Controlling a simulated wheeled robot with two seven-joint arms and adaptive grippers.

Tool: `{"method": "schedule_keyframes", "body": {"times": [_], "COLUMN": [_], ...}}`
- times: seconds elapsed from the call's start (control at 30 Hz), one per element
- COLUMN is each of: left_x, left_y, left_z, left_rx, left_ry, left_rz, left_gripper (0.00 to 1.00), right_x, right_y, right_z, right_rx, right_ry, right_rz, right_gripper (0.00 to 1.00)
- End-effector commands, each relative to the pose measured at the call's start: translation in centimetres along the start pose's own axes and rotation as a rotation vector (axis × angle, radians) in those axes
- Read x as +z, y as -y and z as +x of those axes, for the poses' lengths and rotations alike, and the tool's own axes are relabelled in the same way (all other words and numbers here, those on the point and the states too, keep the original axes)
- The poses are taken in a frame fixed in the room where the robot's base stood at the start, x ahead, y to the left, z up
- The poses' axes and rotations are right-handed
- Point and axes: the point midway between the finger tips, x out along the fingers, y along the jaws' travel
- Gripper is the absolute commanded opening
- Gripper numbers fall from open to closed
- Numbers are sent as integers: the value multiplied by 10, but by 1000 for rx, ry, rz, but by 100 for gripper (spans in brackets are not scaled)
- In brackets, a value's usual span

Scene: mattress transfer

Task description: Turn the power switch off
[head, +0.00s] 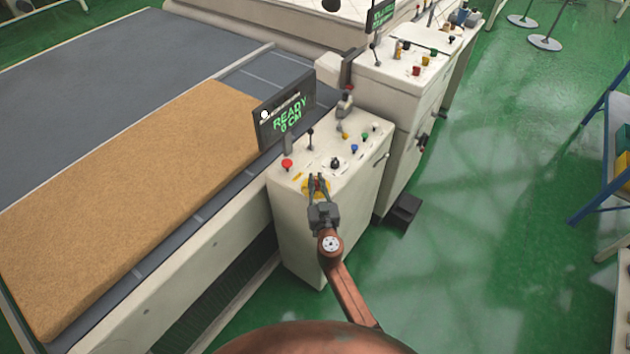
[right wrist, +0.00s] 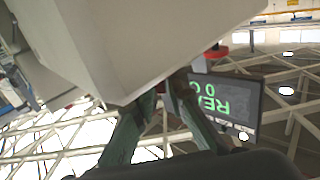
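The edge of the box hides the fingertips there, and contact with the knob cannot be made out. My left gripper is not in view.
A red button (head: 287,164), a black knob (head: 336,163) and a small lever (head: 310,137) stand on the same panel. A screen reading READY (head: 286,113) rises behind it. A tan mattress (head: 130,185) lies on the conveyor at left. Green floor (head: 480,200) is open at right.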

Motion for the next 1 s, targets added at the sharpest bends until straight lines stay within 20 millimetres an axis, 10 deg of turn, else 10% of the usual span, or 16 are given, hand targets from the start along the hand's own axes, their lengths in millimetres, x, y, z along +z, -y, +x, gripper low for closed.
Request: {"method": "schedule_keyframes", "body": {"times": [1.0], "left_x": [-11], "left_y": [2], "left_z": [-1], "left_rx": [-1], "left_ry": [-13], "left_rz": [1], "left_gripper": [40], "right_x": [-1], "right_y": [3], "right_z": [1], "right_rx": [-129], "right_ry": [-1], "right_rz": [2], "right_gripper": [0]}}
